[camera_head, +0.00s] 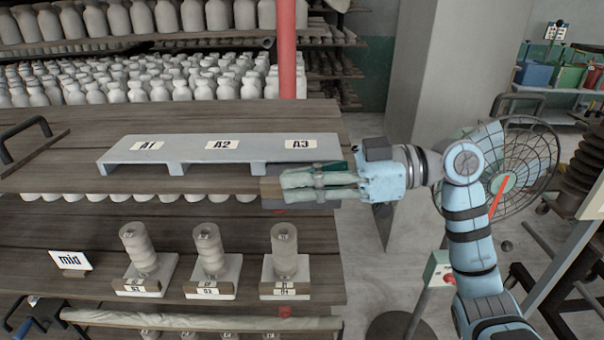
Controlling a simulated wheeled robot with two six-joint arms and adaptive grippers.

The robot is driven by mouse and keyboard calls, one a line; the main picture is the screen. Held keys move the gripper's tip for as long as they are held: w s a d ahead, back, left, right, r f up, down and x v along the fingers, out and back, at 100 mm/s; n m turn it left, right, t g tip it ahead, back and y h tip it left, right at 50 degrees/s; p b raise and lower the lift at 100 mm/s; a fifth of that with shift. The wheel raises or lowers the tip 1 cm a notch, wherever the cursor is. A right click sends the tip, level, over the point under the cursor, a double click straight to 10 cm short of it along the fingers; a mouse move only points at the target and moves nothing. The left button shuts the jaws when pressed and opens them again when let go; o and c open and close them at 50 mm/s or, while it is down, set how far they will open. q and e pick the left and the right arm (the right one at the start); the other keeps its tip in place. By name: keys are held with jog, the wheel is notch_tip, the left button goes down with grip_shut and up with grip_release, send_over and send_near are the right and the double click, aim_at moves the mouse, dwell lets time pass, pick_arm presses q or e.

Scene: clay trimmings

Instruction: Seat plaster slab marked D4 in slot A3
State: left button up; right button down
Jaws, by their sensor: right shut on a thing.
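A grey rack (188,148) stands on the upper wooden shelf, with slots labelled A1, A2 and A3 (300,144) from left to right. My right gripper (290,181) reaches in from the right, in front of slot A3. It is shut on a brown and grey block (271,190), mostly hidden behind the fingers. No D4 mark shows on the block, so I cannot tell that it is the slab. The block and fingers cover much of the A3 opening; I cannot tell if the block touches the rack. My left gripper is out of view.
Three white slabs (145,275) with clay columns stand on the lower shelf, by a "mid" sign (70,261). White bottles (150,88) fill the back shelves. A red post (287,60) rises behind the rack. A fan (525,165) and a pillar (440,80) stand right.

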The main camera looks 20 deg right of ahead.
aim_at(302, 165)
jog(key=shift+s+a, duration=0.25)
jog(key=shift+s, duration=0.7)
jog(key=shift+s+a, duration=0.25)
jog(key=shift+s, duration=0.7)
jog(key=shift+w+d, duration=0.1)
jog(key=shift+w, duration=0.25)
dwell(0.4)
jog(key=shift+w+d, duration=0.1)
jog(key=shift+w, duration=0.2)
jog(key=shift+w+d+p, duration=0.2)
jog(key=shift+w+d, duration=0.05)
jog(key=shift+w, duration=0.85)
jog(key=shift+w+d+p, duration=0.2)
jog(key=shift+w+d, duration=0.1)
jog(key=shift+w, duration=0.75)
jog(key=shift+w+d+p, duration=0.2)
jog(key=shift+w+d, duration=0.05)
jog(key=shift+w, duration=0.85)
jog(key=c, duration=1.5)
grip_release()
jog(key=shift+w, duration=0.1)
jog(key=v, duration=1.2)
